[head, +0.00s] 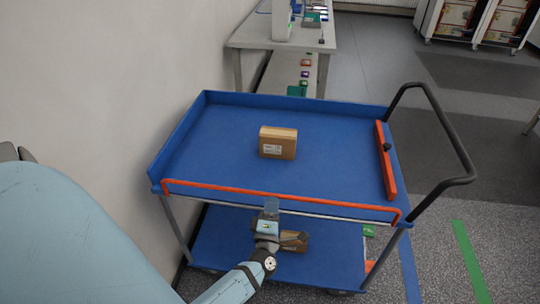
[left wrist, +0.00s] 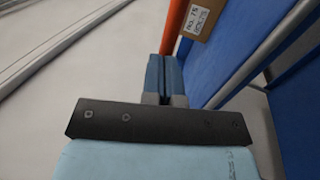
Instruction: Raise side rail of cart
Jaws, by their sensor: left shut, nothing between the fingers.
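The blue cart (head: 205,150) stands in front of me with an upper tray and a lower shelf. Its orange side rail (head: 290,197) runs along the near long edge of the upper tray, with short ends bent down at both corners. My left gripper (head: 271,204) is at the middle of this near edge, close to the rail. In the left wrist view its fingers (left wrist: 165,75) are shut together and empty, with their tips by the lower end of the visible orange rail (left wrist: 174,28). I cannot tell whether they touch it. My right gripper is not in view.
A cardboard box (head: 278,142) sits on the upper tray and another (head: 293,242) on the lower shelf. An orange bar with a black knob (head: 386,160) and a black push handle (head: 457,150) are at the right end. A wall is close on the left; a table (head: 250,36) stands behind.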

